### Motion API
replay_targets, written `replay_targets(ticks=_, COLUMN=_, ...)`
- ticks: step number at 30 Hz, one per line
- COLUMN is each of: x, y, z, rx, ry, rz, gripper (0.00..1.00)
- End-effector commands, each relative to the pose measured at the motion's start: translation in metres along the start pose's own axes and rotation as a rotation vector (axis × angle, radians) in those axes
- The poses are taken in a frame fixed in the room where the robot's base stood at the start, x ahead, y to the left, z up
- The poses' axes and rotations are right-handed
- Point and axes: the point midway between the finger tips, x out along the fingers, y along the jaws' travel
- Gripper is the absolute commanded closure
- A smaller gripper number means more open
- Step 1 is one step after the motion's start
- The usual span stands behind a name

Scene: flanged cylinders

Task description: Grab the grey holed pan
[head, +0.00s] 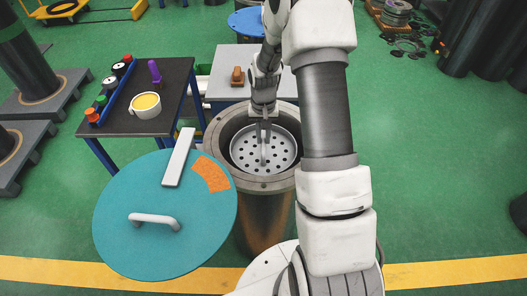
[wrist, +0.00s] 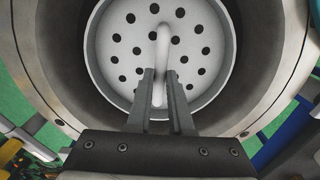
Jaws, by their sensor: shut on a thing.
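The grey holed pan (head: 280,148) sits inside the open top of a flanged metal cylinder (head: 216,160). It is a round pan with dark holes and an upright looped handle (wrist: 163,48) across its middle. My gripper (head: 263,140) reaches down into the cylinder's mouth from above. In the wrist view its two fingers (wrist: 161,82) are shut on the handle's near end. The pan (wrist: 120,52) fills much of the opening there, with a gap between its rim and the cylinder wall (wrist: 50,75). The pan's underside is hidden.
A teal round lid (head: 190,240) with a white handle is swung aside at the cylinder's left. A dark table (head: 165,75) at left holds a cup of yellow stuff (head: 146,105) and a purple item. A grey table (head: 225,62) stands behind.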

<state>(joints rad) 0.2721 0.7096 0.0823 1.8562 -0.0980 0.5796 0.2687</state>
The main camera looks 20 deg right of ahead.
Motion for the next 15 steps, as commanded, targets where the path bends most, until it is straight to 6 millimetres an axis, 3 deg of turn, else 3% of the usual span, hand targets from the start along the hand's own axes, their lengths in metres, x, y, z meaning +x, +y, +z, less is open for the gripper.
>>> replay_targets(ticks=15, x=-0.0083, y=-0.0002, z=-0.0008, rx=0.0, ry=0.002, rz=0.0, gripper=1.0)
